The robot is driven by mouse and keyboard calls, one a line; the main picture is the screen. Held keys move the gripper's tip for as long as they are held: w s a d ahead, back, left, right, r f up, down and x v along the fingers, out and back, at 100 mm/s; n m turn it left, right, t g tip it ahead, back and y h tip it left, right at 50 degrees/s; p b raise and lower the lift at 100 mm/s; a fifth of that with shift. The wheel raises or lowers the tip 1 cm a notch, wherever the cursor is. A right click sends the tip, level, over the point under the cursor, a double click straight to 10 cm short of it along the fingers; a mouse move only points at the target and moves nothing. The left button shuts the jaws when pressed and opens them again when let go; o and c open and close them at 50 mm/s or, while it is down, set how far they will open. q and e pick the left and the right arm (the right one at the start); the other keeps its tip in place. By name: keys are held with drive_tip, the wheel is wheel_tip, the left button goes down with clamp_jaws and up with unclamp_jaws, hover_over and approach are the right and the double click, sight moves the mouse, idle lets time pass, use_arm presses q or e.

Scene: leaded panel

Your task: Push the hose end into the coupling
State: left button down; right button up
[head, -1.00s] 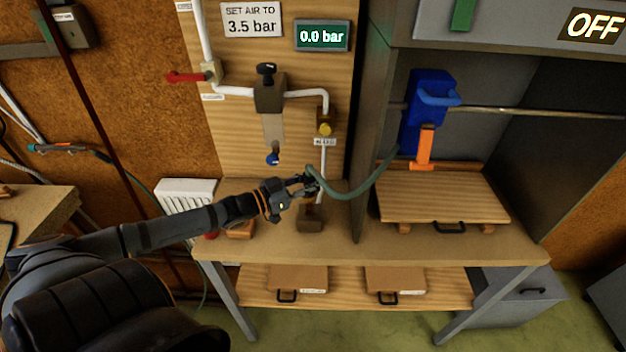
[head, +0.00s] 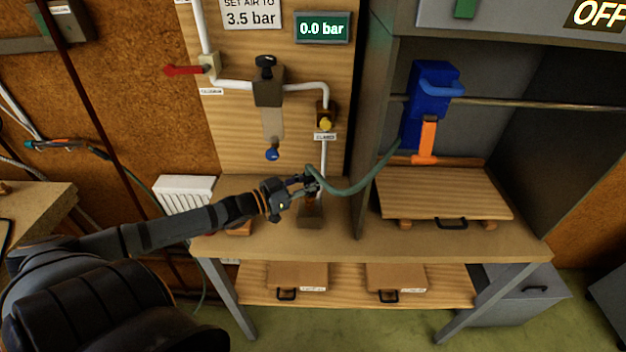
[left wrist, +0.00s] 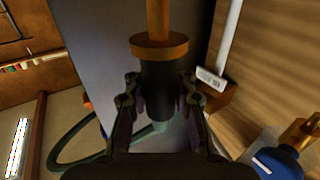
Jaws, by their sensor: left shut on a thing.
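My left gripper (head: 310,184) is shut on the dark hose end (left wrist: 160,88), which sits between both fingers in the left wrist view. The green hose (head: 352,193) runs from the gripper in a sagging curve up to the right; it also loops behind the fingers in the left wrist view (left wrist: 75,140). A brass collar and rod (left wrist: 158,46) lie in line with the hose end, beyond the fingertips. I cannot tell whether they belong to the hose end or the coupling. A small dark block (head: 311,214) with a brownish top stands just below the gripper. My right gripper is not in view.
A cabinet wall (head: 362,130) rises to the right. A wooden board (head: 440,192) lies right of it on the bench (head: 370,247).

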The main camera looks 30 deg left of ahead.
use_arm(q)
drive_tip(key=shift+f+b, duration=1.1)
drive_tip(key=shift+f, duration=0.1)
drive_tip(key=c, duration=1)
unclamp_jaws()
